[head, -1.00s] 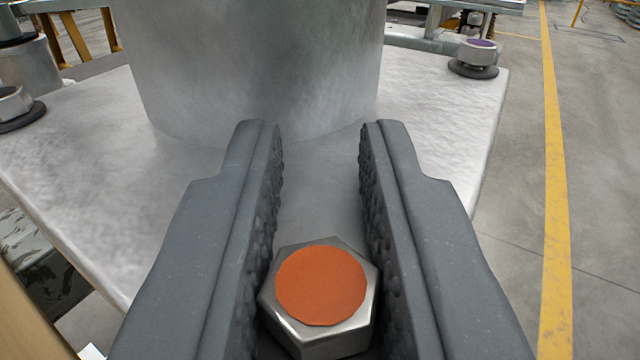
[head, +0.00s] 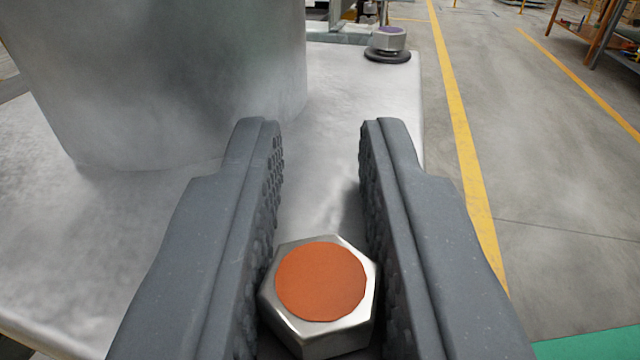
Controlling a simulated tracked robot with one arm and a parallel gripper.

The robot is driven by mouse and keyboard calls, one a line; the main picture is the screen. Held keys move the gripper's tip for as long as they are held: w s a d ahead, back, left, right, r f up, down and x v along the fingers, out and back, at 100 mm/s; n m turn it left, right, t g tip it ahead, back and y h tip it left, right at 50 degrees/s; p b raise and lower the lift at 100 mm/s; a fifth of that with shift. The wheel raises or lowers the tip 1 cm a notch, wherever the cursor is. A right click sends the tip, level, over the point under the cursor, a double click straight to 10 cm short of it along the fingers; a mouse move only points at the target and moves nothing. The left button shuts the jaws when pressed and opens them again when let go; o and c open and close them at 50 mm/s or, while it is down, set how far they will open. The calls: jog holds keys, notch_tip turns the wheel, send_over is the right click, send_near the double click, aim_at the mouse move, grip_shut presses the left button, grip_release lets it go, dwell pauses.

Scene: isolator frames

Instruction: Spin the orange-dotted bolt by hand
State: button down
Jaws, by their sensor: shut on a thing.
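The orange-dotted bolt (head: 318,333) has a silver hex head with a round orange dot on top. It sits low in the head view, between the two dark grey, rough-padded fingers of my gripper (head: 318,190). My gripper is shut on the bolt head, with a finger on its left and right sides. The fingertips reach past the bolt over the metal plate (head: 335,90). The bolt's shank and whatever is under its head are hidden.
A large grey metal cylinder (head: 170,80) rises from the plate at upper left. Open concrete floor with yellow lines (head: 470,180) lies to the right; a green patch (head: 590,344) shows at lower right.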

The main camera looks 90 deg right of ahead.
jog(key=shift+r, duration=0.1)
dwell(0.4)
jog(key=c, duration=1.3)
grip_release()
notch_tip(320, 180, up, 4)
jog(key=shift+w+f+p, duration=0.1)
jog(key=shift+f+p, duration=0.05)
jog(key=shift+p, duration=0.3)
jog(key=shift+s+f, duration=0.1)
jog(key=shift+s, duration=1.15)
jog(key=s+r, duration=0.1)
jog(key=s, duration=1.2)
jog(key=shift+s+a+p, duration=0.25)
jog(key=shift+s+p, duration=0.05)
jog(key=shift+p, duration=0.05)
jog(key=shift+r, duration=0.15)
